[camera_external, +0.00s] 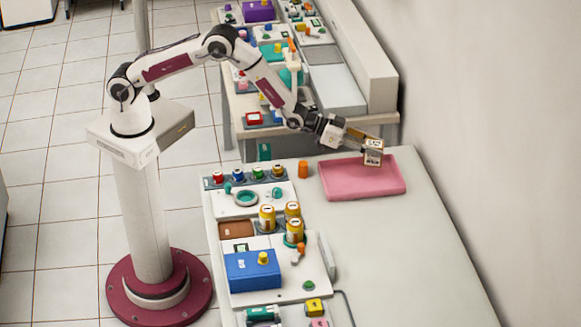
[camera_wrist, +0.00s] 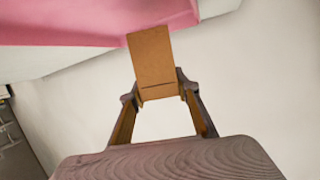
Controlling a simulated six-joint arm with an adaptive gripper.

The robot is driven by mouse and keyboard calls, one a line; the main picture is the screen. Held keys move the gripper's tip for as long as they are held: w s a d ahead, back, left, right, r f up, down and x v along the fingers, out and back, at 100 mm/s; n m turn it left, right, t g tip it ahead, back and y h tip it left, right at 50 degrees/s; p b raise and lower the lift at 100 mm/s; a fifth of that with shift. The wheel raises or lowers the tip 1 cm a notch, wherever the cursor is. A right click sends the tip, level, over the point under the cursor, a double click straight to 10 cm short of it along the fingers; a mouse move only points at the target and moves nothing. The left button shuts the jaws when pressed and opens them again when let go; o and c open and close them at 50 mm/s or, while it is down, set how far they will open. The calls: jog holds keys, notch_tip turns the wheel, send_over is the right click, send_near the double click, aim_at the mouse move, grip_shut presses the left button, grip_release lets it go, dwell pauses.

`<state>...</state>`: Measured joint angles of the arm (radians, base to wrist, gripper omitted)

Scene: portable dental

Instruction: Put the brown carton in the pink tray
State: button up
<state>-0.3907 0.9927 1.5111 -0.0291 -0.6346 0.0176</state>
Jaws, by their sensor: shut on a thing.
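The brown carton (camera_external: 373,157) is held at the end of my gripper (camera_external: 368,144), over the right part of the pink tray (camera_external: 345,187). In the wrist view the carton (camera_wrist: 153,60) is a plain brown box between the fingertips of my gripper (camera_wrist: 158,92), which is shut on it. The pink tray (camera_wrist: 60,22) fills the top left of the wrist view, behind the carton. I cannot tell whether the carton touches the tray floor.
A small orange cylinder (camera_external: 303,169) stands left of the tray. A white panel with yellow jars (camera_external: 294,230) and a blue box (camera_external: 252,271) lies nearer the front. The white table (camera_external: 400,255) is clear in front of the tray. A wall rises at the right.

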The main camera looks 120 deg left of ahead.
jog(key=shift+f, duration=1.85)
jog(key=shift+f, duration=0.1)
jog(key=o, duration=1.1)
jog(key=shift+s, duration=0.1)
jog(key=shift+s+d+r, duration=0.15)
jog(key=shift+s+r, duration=0.1)
jog(key=shift+s, duration=0.05)
jog(key=shift+v, duration=5.55)
